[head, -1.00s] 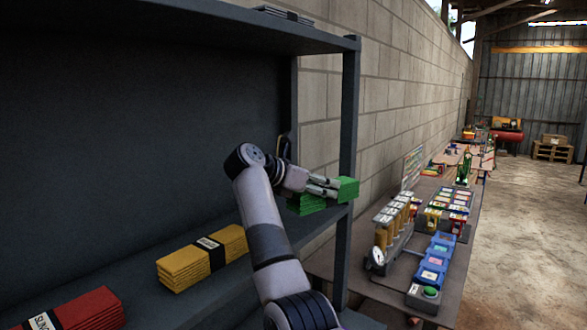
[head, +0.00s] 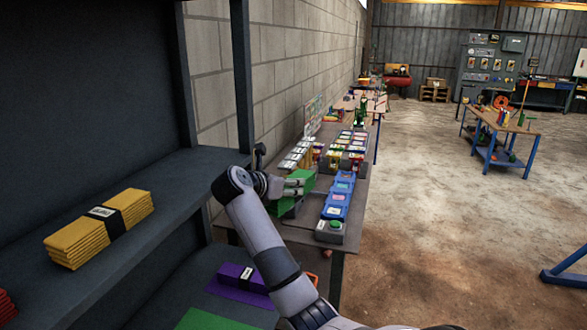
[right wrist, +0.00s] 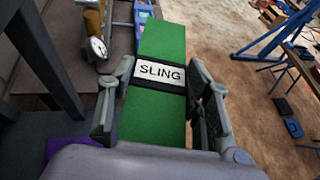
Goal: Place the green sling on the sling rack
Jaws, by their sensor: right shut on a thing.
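My right gripper (head: 303,186) is shut on the green sling (head: 285,205), a flat folded green bundle. In the right wrist view the sling (right wrist: 163,42) lies between the two fingers, with its black band and white "SLING" label facing the camera. In the head view the held sling appears to the right of the dark sling rack's post (head: 241,75), in front of the bench. On the rack's upper shelf (head: 180,190) lies a yellow folded sling (head: 100,228). A purple one (head: 240,283) lies on the lower shelf beside a flat green patch (head: 212,320). My left gripper is not in view.
A bench along the wall holds blue trays (head: 338,200), a grey box with a green button (head: 334,228) and other parts. A red sling edge (head: 6,305) shows at far left. A blue-legged table (head: 510,130) stands at right. The concrete floor between is open.

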